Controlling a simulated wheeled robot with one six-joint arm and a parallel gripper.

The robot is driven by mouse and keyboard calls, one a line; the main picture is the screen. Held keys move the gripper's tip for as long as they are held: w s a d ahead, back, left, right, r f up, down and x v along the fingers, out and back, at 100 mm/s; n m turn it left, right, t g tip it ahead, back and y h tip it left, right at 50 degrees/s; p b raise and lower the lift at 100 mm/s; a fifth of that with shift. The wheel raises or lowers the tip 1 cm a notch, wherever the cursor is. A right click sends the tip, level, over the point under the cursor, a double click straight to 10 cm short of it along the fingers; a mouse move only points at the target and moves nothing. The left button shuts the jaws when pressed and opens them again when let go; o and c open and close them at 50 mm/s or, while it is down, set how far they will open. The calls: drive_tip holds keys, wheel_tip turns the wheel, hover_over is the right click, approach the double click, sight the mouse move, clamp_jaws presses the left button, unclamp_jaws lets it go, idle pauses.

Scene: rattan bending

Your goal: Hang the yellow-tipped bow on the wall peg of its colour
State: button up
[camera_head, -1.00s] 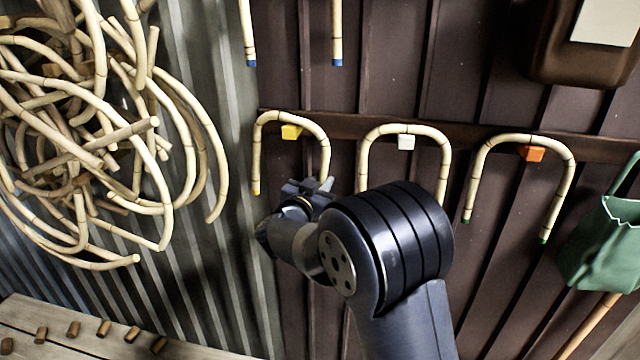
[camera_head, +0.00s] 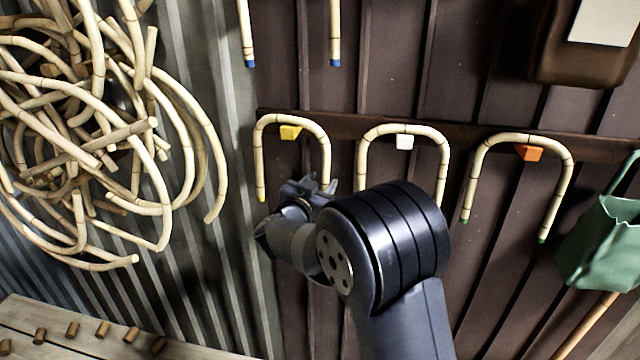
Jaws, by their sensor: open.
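The yellow-tipped bow (camera_head: 294,117) hangs as an upside-down U over the yellow wall peg (camera_head: 290,132) on the dark rail. Its left leg ends in a yellow tip; the end of its right leg is hidden behind my gripper (camera_head: 307,184). My gripper is open, just below the bow's right leg. I cannot tell whether it touches the bow.
Another bow (camera_head: 404,129) hangs at the white peg (camera_head: 404,142), its lower ends hidden by my arm. A green-tipped bow (camera_head: 517,138) hangs at the orange peg (camera_head: 528,153). A tangle of rattan (camera_head: 90,130) is at left, a green bag (camera_head: 603,243) at right.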

drive_tip(key=shift+s, duration=0.1)
drive_tip(key=b+v, duration=0.2)
drive_tip(key=v, duration=0.8)
drive_tip(key=shift+s+a, duration=0.2)
drive_tip(key=shift+s, duration=0.1)
drive_tip(key=d+v, duration=0.1)
drive_tip(key=v, duration=0.7)
drive_tip(key=shift+s, duration=0.7)
drive_tip(key=shift+w+d, duration=0.1)
drive_tip(key=shift+d, duration=0.05)
drive_tip(key=a+x, duration=0.1)
drive_tip(key=x, duration=0.7)
drive_tip(key=shift+w+a, duration=0.2)
drive_tip(key=shift+w, duration=0.4)
